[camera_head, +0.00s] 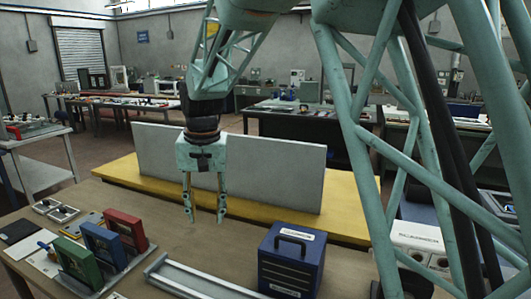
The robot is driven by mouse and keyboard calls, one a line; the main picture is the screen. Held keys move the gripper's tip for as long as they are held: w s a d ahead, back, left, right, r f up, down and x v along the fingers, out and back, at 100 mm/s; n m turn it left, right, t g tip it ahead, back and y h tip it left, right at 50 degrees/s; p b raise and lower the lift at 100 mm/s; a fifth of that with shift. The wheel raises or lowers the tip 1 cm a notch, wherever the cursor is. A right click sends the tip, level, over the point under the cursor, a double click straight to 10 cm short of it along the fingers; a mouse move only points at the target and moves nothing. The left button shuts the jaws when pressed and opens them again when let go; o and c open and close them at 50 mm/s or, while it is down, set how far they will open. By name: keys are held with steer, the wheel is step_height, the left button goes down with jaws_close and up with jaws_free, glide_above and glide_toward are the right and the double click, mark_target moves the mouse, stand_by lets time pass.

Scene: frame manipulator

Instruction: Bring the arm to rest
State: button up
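My gripper (204,215) hangs from the end of my arm, pointing down, in the middle left of the view. Its two pale green fingers are spread apart with a clear gap between them, and nothing is held. The fingertips appear above the far part of the wooden table (215,262), in front of the grey panel. My arm's pale green lattice links fill the upper middle and right and hide part of the room.
A blue case (291,258) with a handle stands front right. Red (126,231), blue (103,244) and green (76,261) blocks stand at left. A metal rail (190,279) lies between. A grey panel (235,170) rises from a yellow base (150,186) behind.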

steer(key=s+d+r+m, duration=0.1)
steer(key=s+d+r, duration=0.2)
steer(key=s+d, duration=0.35)
steer(key=s+d+r+t+b, duration=0.1)
steer(key=s+d+r, duration=0.2)
steer(key=d, duration=0.7)
steer(key=s+d+r+m, duration=0.1)
steer(key=s+d+r, duration=0.3)
steer(key=d, duration=0.5)
steer(key=s+d+r+p, duration=0.1)
steer(key=s+d, duration=0.3)
steer(key=s, duration=0.5)
steer(key=s+d+r+t+p, duration=0.1)
steer(key=s+d, duration=0.3)
steer(key=s, duration=0.5)
steer(key=s+d+r+n+p, duration=0.1)
steer(key=s+d, duration=0.3)
steer(key=s, duration=0.6)
steer(key=shift+d+r+t+h, duration=0.15)
steer(key=shift+t+h, duration=0.25)
steer(key=shift+w, duration=0.1)
